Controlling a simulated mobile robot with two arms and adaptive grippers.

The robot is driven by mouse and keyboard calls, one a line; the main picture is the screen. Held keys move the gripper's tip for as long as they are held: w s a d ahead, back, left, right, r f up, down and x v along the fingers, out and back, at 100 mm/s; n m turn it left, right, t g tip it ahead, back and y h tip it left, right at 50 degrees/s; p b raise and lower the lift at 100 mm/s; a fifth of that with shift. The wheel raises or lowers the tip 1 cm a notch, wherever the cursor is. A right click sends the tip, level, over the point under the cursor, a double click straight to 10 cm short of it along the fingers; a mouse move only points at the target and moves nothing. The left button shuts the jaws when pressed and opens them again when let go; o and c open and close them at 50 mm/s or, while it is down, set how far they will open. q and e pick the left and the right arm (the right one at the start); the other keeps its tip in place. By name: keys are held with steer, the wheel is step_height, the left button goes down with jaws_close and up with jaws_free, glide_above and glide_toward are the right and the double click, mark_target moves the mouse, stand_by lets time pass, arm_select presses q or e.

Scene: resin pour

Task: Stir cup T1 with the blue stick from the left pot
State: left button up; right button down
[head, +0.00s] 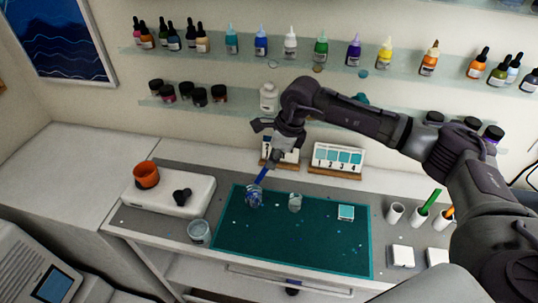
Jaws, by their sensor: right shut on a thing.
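My right gripper (274,155) is shut on the blue stick (262,176) above the mat. The stick slants down to the left, its lower end at a clear cup with blue in it (254,198). I cannot tell how deep the tip is, and no T1 label is readable. A second clear cup (295,204) stands to its right on the green mat (320,245). The left pot (395,214) is white and shows no stick. The pots beside it hold a green stick (431,200) and an orange stick (447,212). My left gripper is out of view.
A larger clear cup (199,232) stands left of the mat. A white slab (150,202) with an orange cup (146,175) is farther left. A numbered swatch card (338,157) stands behind the mat, and a teal tile (346,212) lies on it. Bottle shelves line the wall.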

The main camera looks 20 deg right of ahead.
steer(key=b+x, duration=0.7)
steer(key=x, duration=0.2)
steer(key=shift+s+d+f+b, duration=0.2)
steer(key=shift+d+f+b, duration=0.05)
steer(key=shift+f+b, duration=0.1)
steer(key=shift+s+d, duration=0.1)
steer(key=shift+d, duration=0.05)
